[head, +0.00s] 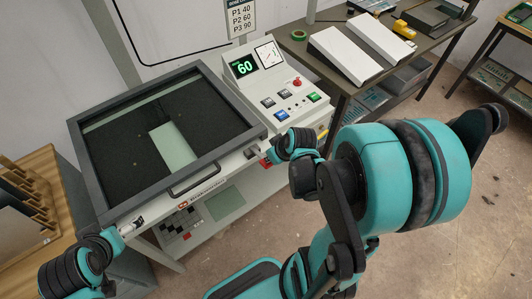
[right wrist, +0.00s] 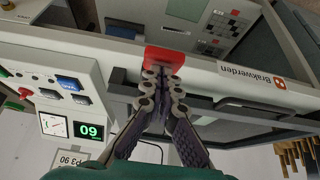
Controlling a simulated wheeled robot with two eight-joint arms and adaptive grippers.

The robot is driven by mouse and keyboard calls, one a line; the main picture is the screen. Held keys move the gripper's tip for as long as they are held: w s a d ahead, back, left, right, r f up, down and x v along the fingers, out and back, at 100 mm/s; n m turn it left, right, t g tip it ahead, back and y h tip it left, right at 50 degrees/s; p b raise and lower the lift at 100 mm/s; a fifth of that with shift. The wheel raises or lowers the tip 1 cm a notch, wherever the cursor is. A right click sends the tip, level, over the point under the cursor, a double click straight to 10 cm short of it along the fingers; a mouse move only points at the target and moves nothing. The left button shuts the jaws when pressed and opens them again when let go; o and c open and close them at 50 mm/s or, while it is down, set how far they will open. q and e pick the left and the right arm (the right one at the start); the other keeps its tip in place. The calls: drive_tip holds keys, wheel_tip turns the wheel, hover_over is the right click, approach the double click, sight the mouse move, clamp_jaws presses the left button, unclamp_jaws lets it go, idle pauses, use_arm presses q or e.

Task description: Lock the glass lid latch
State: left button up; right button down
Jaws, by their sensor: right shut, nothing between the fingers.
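The glass lid (head: 190,75) lies closed in its dark frame on top of the plate processor in the head view. A red latch (right wrist: 165,58) is on the machine's front edge in the right wrist view. My right gripper (right wrist: 163,76) is shut and empty, its fingertips at the latch's edge; I cannot tell if they touch. In the head view my right gripper (head: 266,158) is at the front right corner of the lid, partly hidden by its wrist. My left arm is at the lower left, its gripper (head: 130,227) small beside the front left corner; its fingers are unclear.
A control panel (head: 275,85) with a green "60" display, a dial and buttons stands right of the lid. A dark lid handle (head: 195,181) is on the front edge. A side table (head: 420,55) with white wedge-shaped items is behind. A wooden rack (head: 25,210) stands left.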

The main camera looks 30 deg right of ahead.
use_arm(q)
wheel_tip(320, 180, down, 6)
drive_tip(key=b, duration=0.5)
drive_tip(key=shift+s+f+b, duration=0.25)
drive_tip(key=shift+b, duration=0.1)
use_arm(e)
wheel_tip(320, 180, down, 6)
drive_tip(key=s, duration=0.2)
drive_tip(key=shift+s+f, duration=0.15)
drive_tip(key=shift+f, duration=0.1)
